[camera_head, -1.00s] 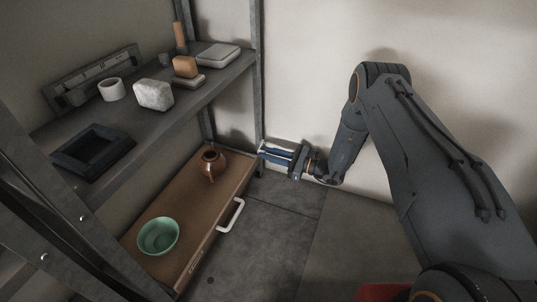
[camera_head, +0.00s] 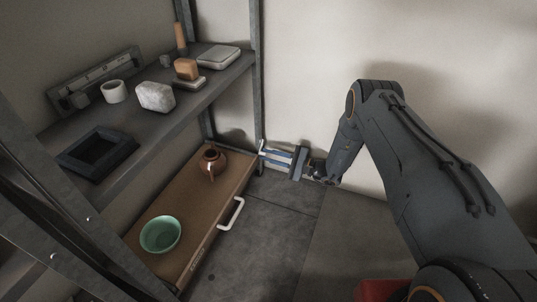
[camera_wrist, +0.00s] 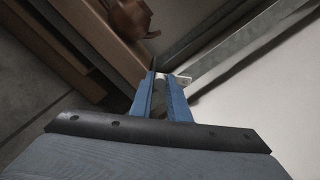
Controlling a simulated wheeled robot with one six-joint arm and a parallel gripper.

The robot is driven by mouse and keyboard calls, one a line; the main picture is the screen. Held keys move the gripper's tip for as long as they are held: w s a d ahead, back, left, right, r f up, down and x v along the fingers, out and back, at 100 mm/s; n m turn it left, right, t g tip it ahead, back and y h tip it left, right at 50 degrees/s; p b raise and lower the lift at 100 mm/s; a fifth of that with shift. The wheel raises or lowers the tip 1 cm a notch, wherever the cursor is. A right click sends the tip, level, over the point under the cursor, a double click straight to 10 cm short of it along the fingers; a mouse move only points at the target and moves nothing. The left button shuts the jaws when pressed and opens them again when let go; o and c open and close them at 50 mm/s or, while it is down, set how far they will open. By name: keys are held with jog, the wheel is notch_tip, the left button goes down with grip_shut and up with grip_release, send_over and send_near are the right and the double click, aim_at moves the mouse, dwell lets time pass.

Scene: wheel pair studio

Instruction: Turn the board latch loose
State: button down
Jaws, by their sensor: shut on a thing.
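The brown board (camera_head: 180,228) lies at the bottom of the shelf unit, with a white handle (camera_head: 232,215) on its near long edge. My gripper (camera_head: 263,151) reaches in from the right, at the board's far right corner by the shelf post. In the wrist view its blue fingers (camera_wrist: 160,92) are closed around a small pale grey piece (camera_wrist: 161,80), which appears to be the board latch. Most of that piece is hidden between the fingers, so I cannot tell its turn angle. The board's edge (camera_wrist: 103,45) runs just left of the fingertips.
A copper pot (camera_head: 212,164) and a green bowl (camera_head: 161,234) stand on the board. A metal post (camera_head: 256,80) rises close to the gripper. The upper shelf (camera_head: 206,97) holds several small items and a dark tray (camera_head: 98,155). Floor right of the board is clear.

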jog(key=shift+w+d+f+n+p, duration=0.25)
jog(key=shift+w+n, duration=0.25)
jog(key=shift+n, duration=1.1)
jog(key=shift+w+d+f+n+p, duration=0.15)
jog(key=shift+w+f+n, duration=0.3)
jog(key=shift+n, duration=1.15)
jog(key=shift+w+d+f+n+p, duration=0.15)
jog(key=shift+w+n, duration=0.45)
jog(key=shift+n, duration=1)
jog(key=c, duration=1.7)
grip_release()
jog(key=shift+d, duration=0.1)
jog(key=shift+p+v, duration=1.2)
jog(key=shift+v, duration=2.65)
